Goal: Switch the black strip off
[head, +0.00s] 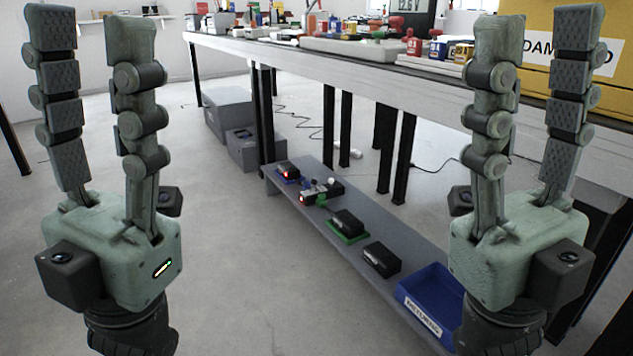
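I cannot make out a black strip for certain. A small white block, perhaps a power strip (347,152), lies on the floor under the table, and dark cables run on the floor near it. My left gripper (92,22) points up at the left edge of the head view, its fingers apart and nothing between them. My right gripper (538,22) points up at the right, also with its fingers apart and empty. Both are in the foreground, well apart from the white block. The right gripper hides part of the table and the low shelf.
A long workbench (300,50) carries tools and bottles. A low grey shelf (312,232) holds several black boxes (381,259), some with red lights, and a blue bin (432,300) labelled RETURNS. Grey cases (229,112) stand behind. A yellow case (575,85) is at right.

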